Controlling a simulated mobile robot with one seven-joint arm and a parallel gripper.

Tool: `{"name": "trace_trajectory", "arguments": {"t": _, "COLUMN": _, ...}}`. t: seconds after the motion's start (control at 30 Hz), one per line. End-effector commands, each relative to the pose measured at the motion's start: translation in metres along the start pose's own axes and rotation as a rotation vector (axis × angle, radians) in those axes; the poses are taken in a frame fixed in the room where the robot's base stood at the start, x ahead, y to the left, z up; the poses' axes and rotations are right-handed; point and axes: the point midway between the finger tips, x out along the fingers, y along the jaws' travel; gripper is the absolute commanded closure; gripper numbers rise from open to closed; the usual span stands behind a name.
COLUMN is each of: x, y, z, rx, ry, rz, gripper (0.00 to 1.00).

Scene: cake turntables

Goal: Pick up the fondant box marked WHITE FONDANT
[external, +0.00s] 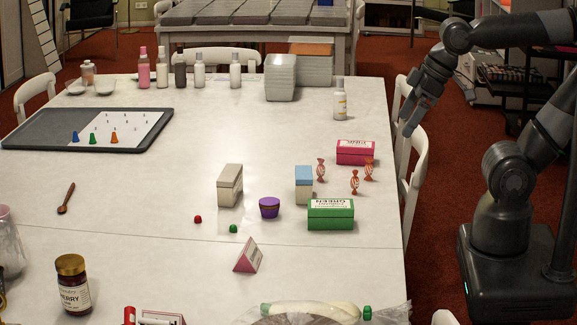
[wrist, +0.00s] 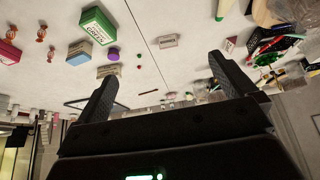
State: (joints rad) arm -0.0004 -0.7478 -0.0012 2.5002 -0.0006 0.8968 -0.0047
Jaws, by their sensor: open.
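An off-white box (external: 230,185) stands on the white table, left of the purple cup. No lettering on it is readable, so I cannot confirm it is the WHITE FONDANT box. In the wrist view a pale box (wrist: 108,71) appears to be the same one. A second pale box (external: 304,184) with a blue top stands to its right. The green box (external: 330,214) reads GREEN, and a pink box (external: 357,151) lies farther back. My gripper (external: 411,118) is raised at the table's right edge, well away from the boxes. Its fingers (wrist: 162,75) are apart with nothing held.
A purple cup (external: 269,208) stands between the pale boxes, and wrapped candies (external: 354,182) lie near the pink box. White chairs (external: 414,160) line the right edge. The table's left-middle is mostly clear.

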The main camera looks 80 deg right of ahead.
Motion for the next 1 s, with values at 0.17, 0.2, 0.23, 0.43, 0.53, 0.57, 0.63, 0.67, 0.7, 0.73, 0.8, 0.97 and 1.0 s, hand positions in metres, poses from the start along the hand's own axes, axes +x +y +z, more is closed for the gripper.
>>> {"name": "trace_trajectory", "arguments": {"t": 0.17, "x": -0.001, "y": -0.001, "z": 0.001, "rx": 0.007, "ry": -0.002, "rz": 0.001, "gripper": 0.07}}
{"name": "trace_trajectory", "arguments": {"t": 0.2, "x": -0.001, "y": 0.000, "z": 0.001, "rx": 0.006, "ry": -0.002, "rz": 0.000, "gripper": 0.11}}
{"name": "trace_trajectory", "arguments": {"t": 0.23, "x": -0.001, "y": 0.000, "z": 0.001, "rx": 0.006, "ry": -0.002, "rz": 0.000, "gripper": 0.13}}
{"name": "trace_trajectory", "arguments": {"t": 0.43, "x": -0.001, "y": 0.000, "z": 0.001, "rx": 0.005, "ry": -0.001, "rz": 0.000, "gripper": 0.28}}
{"name": "trace_trajectory", "arguments": {"t": 0.53, "x": -0.001, "y": 0.000, "z": 0.001, "rx": 0.005, "ry": -0.001, "rz": 0.000, "gripper": 0.34}}
{"name": "trace_trajectory", "arguments": {"t": 0.57, "x": -0.001, "y": 0.000, "z": 0.001, "rx": 0.005, "ry": -0.001, "rz": 0.000, "gripper": 0.34}}
{"name": "trace_trajectory", "arguments": {"t": 0.63, "x": -0.001, "y": 0.000, "z": 0.001, "rx": 0.005, "ry": -0.001, "rz": 0.000, "gripper": 0.34}}
{"name": "trace_trajectory", "arguments": {"t": 0.67, "x": -0.001, "y": 0.000, "z": 0.001, "rx": 0.005, "ry": -0.001, "rz": 0.000, "gripper": 0.34}}
{"name": "trace_trajectory", "arguments": {"t": 0.7, "x": -0.001, "y": 0.000, "z": 0.001, "rx": 0.005, "ry": -0.001, "rz": 0.000, "gripper": 0.34}}
{"name": "trace_trajectory", "arguments": {"t": 0.73, "x": -0.001, "y": 0.000, "z": 0.000, "rx": 0.006, "ry": -0.002, "rz": 0.000, "gripper": 0.34}}
{"name": "trace_trajectory", "arguments": {"t": 0.8, "x": -0.001, "y": 0.001, "z": -0.005, "rx": 0.018, "ry": -0.004, "rz": 0.001, "gripper": 0.34}}
{"name": "trace_trajectory", "arguments": {"t": 0.97, "x": 0.001, "y": 0.010, "z": -0.036, "rx": 0.107, "ry": -0.028, "rz": 0.013, "gripper": 0.34}}
{"name": "trace_trajectory", "arguments": {"t": 1.0, "x": 0.003, "y": 0.014, "z": -0.047, "rx": 0.142, "ry": -0.037, "rz": 0.018, "gripper": 0.34}}
